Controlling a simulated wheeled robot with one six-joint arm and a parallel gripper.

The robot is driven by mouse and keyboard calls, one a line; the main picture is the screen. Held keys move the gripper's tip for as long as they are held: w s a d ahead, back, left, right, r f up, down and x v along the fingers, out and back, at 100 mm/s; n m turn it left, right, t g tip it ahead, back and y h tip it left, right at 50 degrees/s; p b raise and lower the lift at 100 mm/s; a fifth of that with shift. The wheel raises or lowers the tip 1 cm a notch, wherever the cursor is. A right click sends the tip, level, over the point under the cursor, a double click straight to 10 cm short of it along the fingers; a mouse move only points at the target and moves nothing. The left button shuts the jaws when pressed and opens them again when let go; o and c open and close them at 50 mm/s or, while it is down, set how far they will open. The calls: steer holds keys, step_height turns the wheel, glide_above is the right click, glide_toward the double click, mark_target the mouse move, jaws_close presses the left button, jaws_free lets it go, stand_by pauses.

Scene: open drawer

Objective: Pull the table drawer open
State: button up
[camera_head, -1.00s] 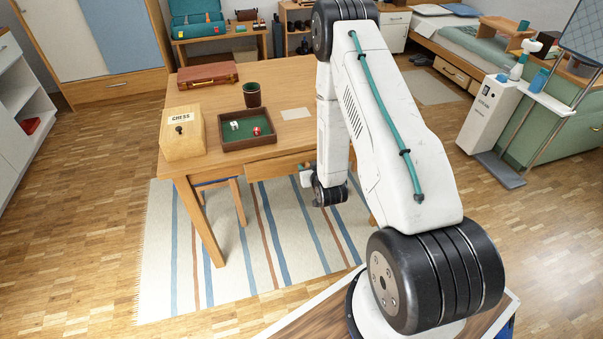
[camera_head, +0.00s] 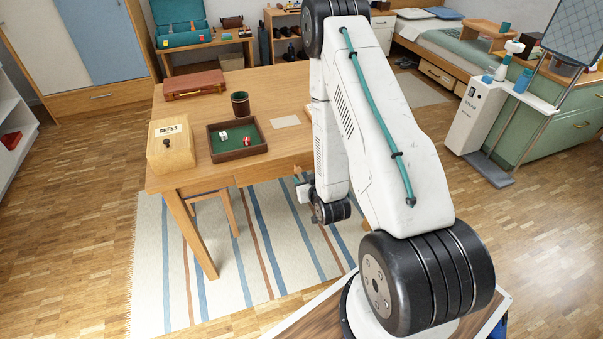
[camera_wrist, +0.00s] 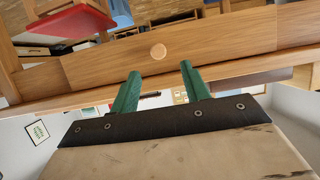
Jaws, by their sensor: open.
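The wooden table (camera_head: 280,92) stands ahead of me, its drawer front (camera_head: 276,171) set under the near edge and partly hidden by my arm. The drawer looks closed. In the wrist view the drawer front (camera_wrist: 105,63) runs across the picture, with a round pale wooden knob (camera_wrist: 158,52) on it. My gripper (camera_wrist: 160,68) is open, its two green fingers pointing at the drawer front. The knob shows just beyond the fingertips, in line with the gap between them; I cannot tell whether they touch. In the head view my gripper (camera_head: 303,187) is small beside the drawer front.
On the table are a chess box (camera_head: 171,147), a dice tray (camera_head: 236,154), a dark cup (camera_head: 240,104), and a brown case (camera_head: 194,84). A stool with a red seat (camera_wrist: 68,24) shows beyond the drawer front in the wrist view. A striped rug (camera_head: 160,270) lies below.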

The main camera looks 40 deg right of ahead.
mark_target(299, 171)
steer(key=x, duration=0.7)
steer(key=shift+w+d, duration=0.15)
steer(key=shift+d, duration=0.1)
